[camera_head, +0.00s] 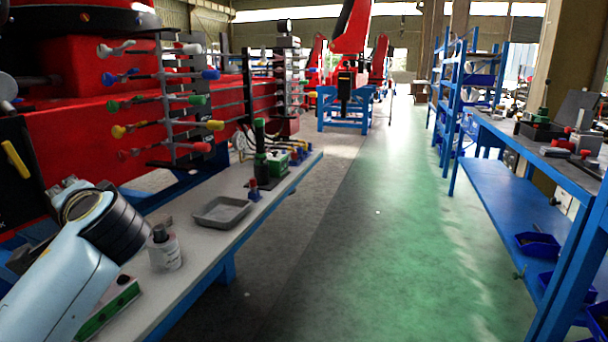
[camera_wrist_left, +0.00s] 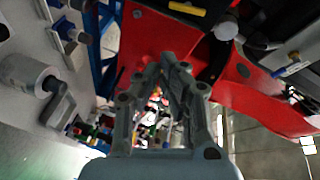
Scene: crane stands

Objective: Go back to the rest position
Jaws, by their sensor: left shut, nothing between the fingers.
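My left arm comes in at the lower left of the head view, pale blue with a dark wrist joint, over the near end of the grey bench (camera_head: 205,262). In the left wrist view my left gripper (camera_wrist_left: 167,66) has its grey fingers together at the tips, with nothing between them. A red machine body (camera_wrist_left: 245,92) shows behind and to the right of the fingers. My right arm and right gripper are in neither view.
A white bottle (camera_head: 165,250) with a dark cap stands beside my left arm. A grey tray (camera_head: 222,212) and a green-topped device (camera_head: 262,160) stand farther along. Blue shelving (camera_head: 520,200) lines the right. The green floor (camera_head: 390,230) between is clear.

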